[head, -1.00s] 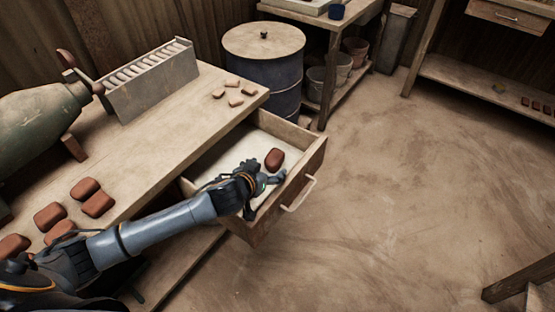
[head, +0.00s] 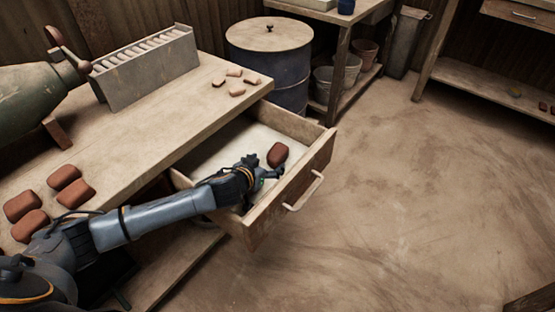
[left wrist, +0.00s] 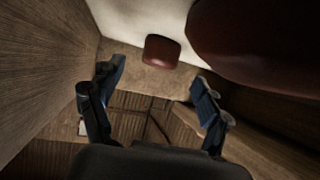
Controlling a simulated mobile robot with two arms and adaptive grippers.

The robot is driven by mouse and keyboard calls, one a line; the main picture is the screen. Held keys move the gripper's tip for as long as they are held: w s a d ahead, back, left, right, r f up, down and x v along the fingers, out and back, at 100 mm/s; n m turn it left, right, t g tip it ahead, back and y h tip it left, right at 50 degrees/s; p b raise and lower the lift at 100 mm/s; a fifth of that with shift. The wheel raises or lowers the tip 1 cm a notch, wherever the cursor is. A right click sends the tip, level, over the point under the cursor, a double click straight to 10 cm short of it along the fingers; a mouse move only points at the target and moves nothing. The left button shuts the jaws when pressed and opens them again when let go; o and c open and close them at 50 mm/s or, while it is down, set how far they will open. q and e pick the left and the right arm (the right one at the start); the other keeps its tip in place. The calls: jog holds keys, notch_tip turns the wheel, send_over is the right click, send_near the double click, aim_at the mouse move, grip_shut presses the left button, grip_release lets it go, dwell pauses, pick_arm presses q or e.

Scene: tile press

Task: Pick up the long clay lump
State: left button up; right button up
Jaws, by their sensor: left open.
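A red-brown clay lump (head: 277,154) lies in the open drawer (head: 317,159), toward its front right. My left gripper (head: 264,177) is open, inside the drawer area, just to the near left of this lump. In the left wrist view, the two fingers (left wrist: 158,78) stand apart with nothing between them. A smaller-looking lump (left wrist: 162,50) shows beyond the fingertips, and a large, close lump (left wrist: 262,40) fills the upper right, cut off by the frame. I cannot tell which is the long one. My arm hides part of the drawer.
Several clay lumps (head: 63,177) lie on the workbench (head: 150,135) at left. A slotted rack (head: 147,68) and small clay pieces (head: 236,90) stand behind them. A lidded drum (head: 270,65) is beyond the drawer. The floor (head: 420,190) at right is clear.

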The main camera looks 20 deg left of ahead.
aim_at(275, 155)
pick_arm(q)
jog(key=x, duration=0.2)
jog(key=b+x, duration=0.1)
jog(key=x, duration=0.3)
jog(key=shift+w+r, duration=0.25)
jog(key=shift+w, duration=0.05)
jog(key=shift+w+f, duration=0.1)
jog(key=shift+w, duration=0.1)
pick_arm(e)
jog(key=r, duration=0.3)
jog(key=w+r, duration=0.1)
jog(key=r, duration=0.1)
jog(key=shift+r, duration=0.3)
pick_arm(q)
jog(key=shift+c, duration=0.2)
jog(key=c, duration=1.4)
jog(key=shift+c, duration=0.7)
jog(key=shift+r, duration=0.2)
